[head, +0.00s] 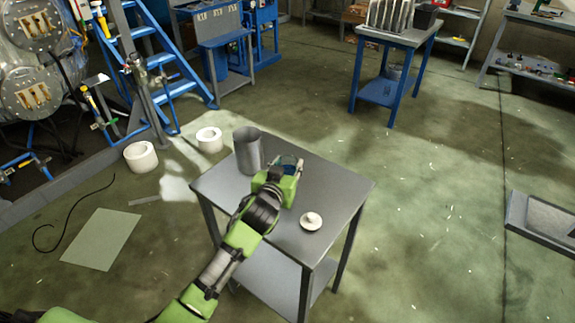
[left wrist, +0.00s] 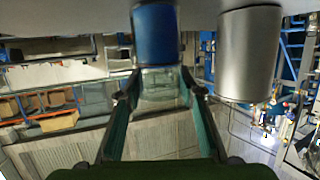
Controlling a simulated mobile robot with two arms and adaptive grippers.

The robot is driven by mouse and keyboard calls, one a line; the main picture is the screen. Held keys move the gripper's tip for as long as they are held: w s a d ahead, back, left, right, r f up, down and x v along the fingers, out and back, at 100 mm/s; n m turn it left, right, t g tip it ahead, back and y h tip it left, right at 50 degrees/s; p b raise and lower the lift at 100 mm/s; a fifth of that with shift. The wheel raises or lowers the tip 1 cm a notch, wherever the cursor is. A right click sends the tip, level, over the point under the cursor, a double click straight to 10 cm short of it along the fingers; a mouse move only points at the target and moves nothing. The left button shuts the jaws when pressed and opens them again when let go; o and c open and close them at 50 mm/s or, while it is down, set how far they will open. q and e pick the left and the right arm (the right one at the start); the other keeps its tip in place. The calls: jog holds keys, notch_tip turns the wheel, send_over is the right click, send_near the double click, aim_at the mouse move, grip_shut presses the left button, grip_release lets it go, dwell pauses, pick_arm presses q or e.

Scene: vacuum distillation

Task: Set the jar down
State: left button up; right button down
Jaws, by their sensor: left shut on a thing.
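The jar (head: 291,161) is glass with blue contents and shows just beyond my left gripper (head: 281,178) in the head view, partly hidden by it. My left gripper is shut on the jar, over the small table (head: 343,187). In the left wrist view, which looks upside down, the jar (left wrist: 157,40) stands between the fingers (left wrist: 160,88). Its blue part is against the grey table surface at the top of that picture. I cannot tell whether its base touches the table. My right gripper is not in view.
A grey metal cylinder (head: 247,151) stands on the table, left of the jar; it also shows in the left wrist view (left wrist: 249,55). A white lid with a knob (head: 311,221) lies near the table's front right. The table's right part is clear.

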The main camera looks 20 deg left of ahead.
pick_arm(q)
jog(key=o, duration=1.1)
jog(key=shift+f, duration=0.1)
jog(key=shift+o, duration=1.4)
jog(key=shift+s+r, duration=0.2)
jog(key=v, duration=1.1)
jog(key=shift+s+r, duration=0.15)
jog(key=shift+s, duration=0.15)
